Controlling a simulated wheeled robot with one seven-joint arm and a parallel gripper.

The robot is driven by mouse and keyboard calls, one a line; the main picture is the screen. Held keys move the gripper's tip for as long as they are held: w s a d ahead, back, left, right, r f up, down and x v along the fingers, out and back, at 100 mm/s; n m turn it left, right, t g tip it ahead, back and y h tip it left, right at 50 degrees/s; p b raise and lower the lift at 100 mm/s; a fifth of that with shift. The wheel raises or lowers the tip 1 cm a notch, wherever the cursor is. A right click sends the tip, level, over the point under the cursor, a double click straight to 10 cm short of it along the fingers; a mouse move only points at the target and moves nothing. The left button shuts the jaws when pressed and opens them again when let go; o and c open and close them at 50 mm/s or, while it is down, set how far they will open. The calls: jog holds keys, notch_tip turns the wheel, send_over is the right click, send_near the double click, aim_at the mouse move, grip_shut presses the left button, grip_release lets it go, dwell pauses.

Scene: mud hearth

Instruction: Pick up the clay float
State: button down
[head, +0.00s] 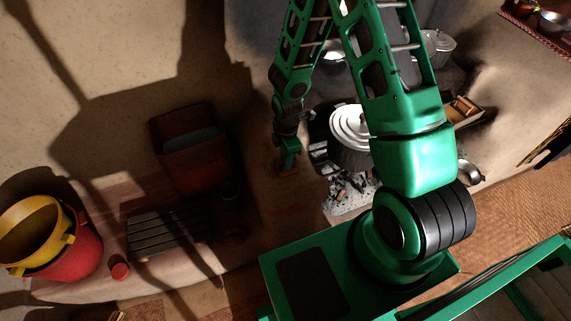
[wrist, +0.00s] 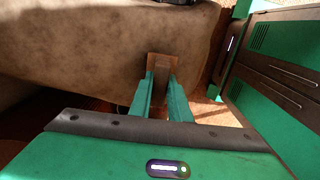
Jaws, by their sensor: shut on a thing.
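The clay float (wrist: 162,63) is a small brown rectangular block, seen at the tips of my gripper's fingers in the wrist view. My gripper (wrist: 160,77) has its two green fingers on either side of it and is shut on it. In the head view my gripper (head: 289,161) points down left of the large lidded pot. The float is small and dim there, and I cannot tell whether it touches the surface below.
A large lidded pot (head: 349,128) stands on the hearth close right of my gripper. To the left are a dark reddish bin (head: 191,160), a slatted wooden stand (head: 167,231), a red bucket (head: 80,248) and a yellow tub (head: 32,228).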

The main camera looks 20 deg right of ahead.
jog(key=s+a+r, duration=0.2)
jog(key=a+r, duration=0.5)
jog(key=a, duration=0.4)
jog(key=shift+s+a+r, duration=0.25)
jog(key=shift+r, duration=0.1)
